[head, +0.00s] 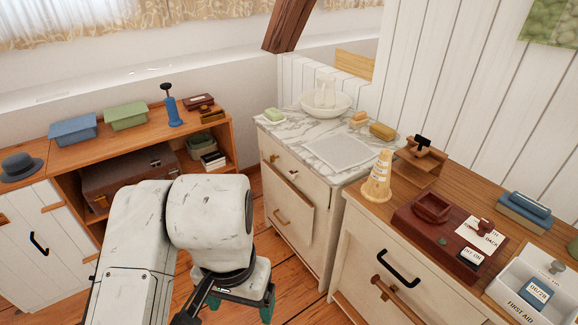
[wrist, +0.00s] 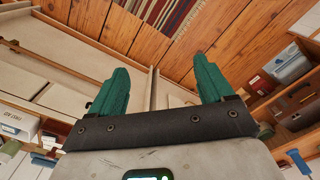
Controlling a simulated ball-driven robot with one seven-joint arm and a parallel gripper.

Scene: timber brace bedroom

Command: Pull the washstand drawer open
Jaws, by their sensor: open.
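The washstand (head: 325,225) is a cream cabinet with a marble top (head: 352,172), standing in the middle of the head view. Its upper drawer front (head: 283,164) carries small brass-coloured hardware and looks shut.
A bowl (head: 326,103), soap and a folded cloth (head: 338,151) are on the marble top. A cabinet (head: 370,260) with a black handle adjoins at right. A wooden shelf unit (head: 70,180) stands at left. Plank floor (head: 258,225) shows between it and the washstand.

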